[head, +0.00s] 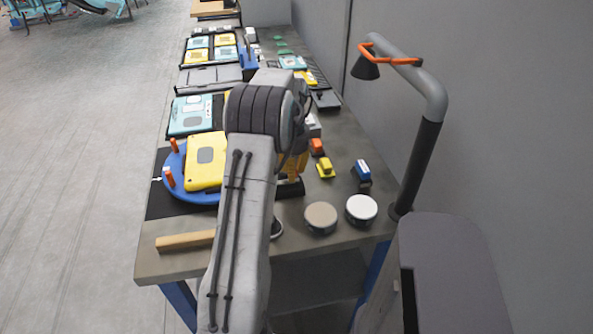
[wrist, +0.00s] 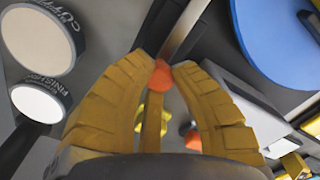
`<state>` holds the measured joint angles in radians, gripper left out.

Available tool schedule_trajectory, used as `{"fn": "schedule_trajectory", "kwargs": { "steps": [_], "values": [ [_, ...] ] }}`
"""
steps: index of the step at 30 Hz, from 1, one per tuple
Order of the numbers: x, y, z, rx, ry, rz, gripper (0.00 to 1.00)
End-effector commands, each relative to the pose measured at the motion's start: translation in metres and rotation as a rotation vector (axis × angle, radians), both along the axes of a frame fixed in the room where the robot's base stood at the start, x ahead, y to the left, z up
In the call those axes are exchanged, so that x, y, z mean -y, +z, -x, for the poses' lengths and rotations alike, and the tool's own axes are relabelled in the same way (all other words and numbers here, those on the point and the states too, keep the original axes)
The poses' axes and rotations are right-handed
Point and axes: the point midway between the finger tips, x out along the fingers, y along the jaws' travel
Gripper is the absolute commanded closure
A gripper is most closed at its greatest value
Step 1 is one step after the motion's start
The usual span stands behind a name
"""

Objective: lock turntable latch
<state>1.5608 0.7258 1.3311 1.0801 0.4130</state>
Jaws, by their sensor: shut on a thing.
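The blue round turntable (head: 206,198) lies at the near left of the bench, with a yellow panel (head: 205,162) and orange posts (head: 168,177) on it. Part of the blue disc (wrist: 270,40) shows at the upper right of the wrist view. In the wrist view my gripper (wrist: 162,69) has its two yellow-brown fingertips shut on a small orange knob (wrist: 162,78).
Two round pots, one beige-topped (head: 320,217) and one white-topped (head: 361,208), stand right of my arm. Small yellow (head: 325,168) and blue (head: 362,172) pieces stand behind them. A wooden bar (head: 186,241) lies at the front edge. A lamp post (head: 420,150) rises at right.

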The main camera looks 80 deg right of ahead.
Motion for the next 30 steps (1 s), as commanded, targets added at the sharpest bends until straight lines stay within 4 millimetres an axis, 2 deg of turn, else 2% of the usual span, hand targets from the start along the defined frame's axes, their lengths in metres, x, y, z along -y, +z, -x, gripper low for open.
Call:
{"fn": "schedule_trajectory", "kwargs": {
  "steps": [1,10,20,23,30],
  "values": [
    [-0.003,-0.003,-0.002,0.0,0.005,-0.012,0.74],
    [-0.002,-0.002,-0.001,0.0,0.004,-0.008,0.49],
    [0.0,0.003,-0.001,0.0,0.003,-0.003,0.49],
    [0.0,0.013,-0.001,0.0,0.003,-0.002,0.49],
    [0.0,0.053,-0.001,0.0,0.003,0.0,0.49]
  ]
}}
